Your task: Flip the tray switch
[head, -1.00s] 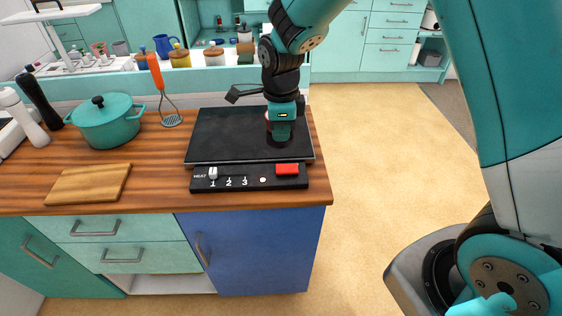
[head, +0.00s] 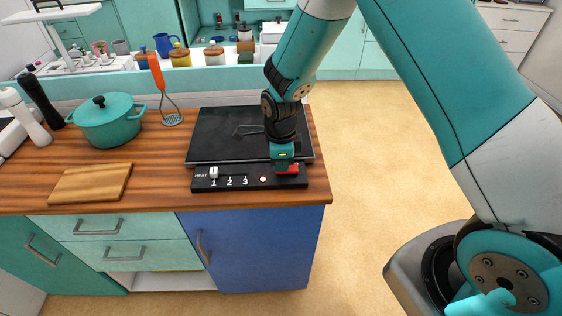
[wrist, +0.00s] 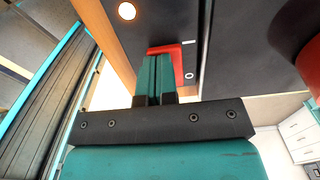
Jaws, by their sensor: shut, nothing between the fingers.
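The black warming tray (head: 218,128) lies on the wooden counter. Its control strip (head: 222,184) runs along the front, with the red switch (head: 291,169) at its right end. My gripper (head: 283,168) is shut and empty, pointing down with its fingertips at the red switch and covering part of it. In the wrist view the closed fingers (wrist: 158,65) overlap the red switch (wrist: 179,66), whose edge shows around them. They look to be touching it, though its tilt is hard to tell. The round lamp (wrist: 127,11) beside the switch glows orange.
A white slider (head: 213,172) sits at the left of the strip, by the HEAT scale. A cutting board (head: 90,183), a teal pot (head: 107,124) and an orange-handled masher (head: 156,72) stand left of the tray.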

